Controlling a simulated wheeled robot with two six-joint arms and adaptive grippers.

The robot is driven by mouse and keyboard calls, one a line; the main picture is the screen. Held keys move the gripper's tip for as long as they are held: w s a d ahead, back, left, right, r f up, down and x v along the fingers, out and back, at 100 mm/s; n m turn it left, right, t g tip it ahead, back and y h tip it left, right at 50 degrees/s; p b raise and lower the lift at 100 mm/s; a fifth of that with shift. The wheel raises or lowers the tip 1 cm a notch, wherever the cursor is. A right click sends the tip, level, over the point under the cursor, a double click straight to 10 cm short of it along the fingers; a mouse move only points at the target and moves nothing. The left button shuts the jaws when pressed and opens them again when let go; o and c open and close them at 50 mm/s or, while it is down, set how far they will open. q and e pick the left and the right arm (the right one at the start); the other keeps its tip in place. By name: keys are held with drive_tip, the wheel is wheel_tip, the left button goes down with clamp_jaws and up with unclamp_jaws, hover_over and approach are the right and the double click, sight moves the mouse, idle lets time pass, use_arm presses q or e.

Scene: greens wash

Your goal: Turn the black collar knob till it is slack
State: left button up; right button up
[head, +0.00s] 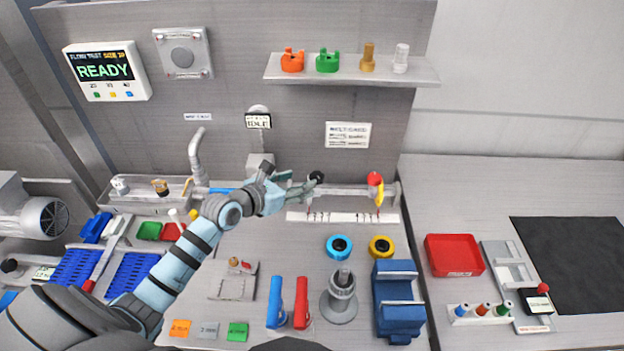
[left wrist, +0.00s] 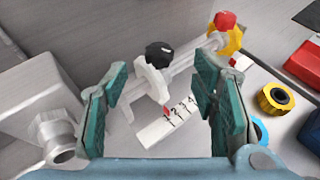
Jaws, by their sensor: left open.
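The black collar knob (head: 316,177) sits on a white collar on a horizontal rail at the back of the bench. In the left wrist view the knob (left wrist: 159,54) is on top of the white collar (left wrist: 152,80), ahead of my fingers and between them. My left gripper (head: 297,186) is just left of the knob in the head view. It is open and empty, and its teal fingers (left wrist: 163,100) stand on either side of the collar, apart from it. My right gripper is not in view.
A red knob with a yellow collar (head: 376,187) stands at the rail's right end. A white numbered scale (head: 343,217) lies in front of the rail. A grey block (left wrist: 35,105) is left of my fingers. A shelf (head: 350,75) hangs above on the wall.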

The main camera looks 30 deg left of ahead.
sight(314, 176)
use_arm(q)
drive_tip(key=b+x, duration=0.1)
drive_tip(key=x, duration=0.7)
drive_tip(key=shift+w+f, duration=0.15)
drive_tip(key=shift+f, duration=0.05)
drive_tip(key=shift+s+a+r, duration=0.1)
drive_tip(key=shift+s+r, duration=0.1)
drive_tip(key=shift+s, duration=0.1)
drive_tip(key=shift+c, duration=0.2)
drive_tip(key=shift+w, duration=0.1)
drive_tip(key=c, duration=1.1)
drive_tip(key=shift+f+b, duration=0.2)
drive_tip(key=shift+b, duration=0.25)
drive_tip(key=m+h+b, duration=0.1)
drive_tip(key=b, duration=0.2)
drive_tip(key=m+h+b, duration=0.1)
drive_tip(key=b, duration=0.2)
drive_tip(key=shift+a+f+m+g+h+b, duration=0.2)
drive_tip(key=shift+m+g+h+b, duration=0.1)
drive_tip(key=shift+g+h, duration=0.1)
drive_tip(key=shift+r, duration=0.35)
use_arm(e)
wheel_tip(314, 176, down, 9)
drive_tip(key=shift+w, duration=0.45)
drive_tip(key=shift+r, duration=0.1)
use_arm(q)
drive_tip(key=o, duration=1.1)
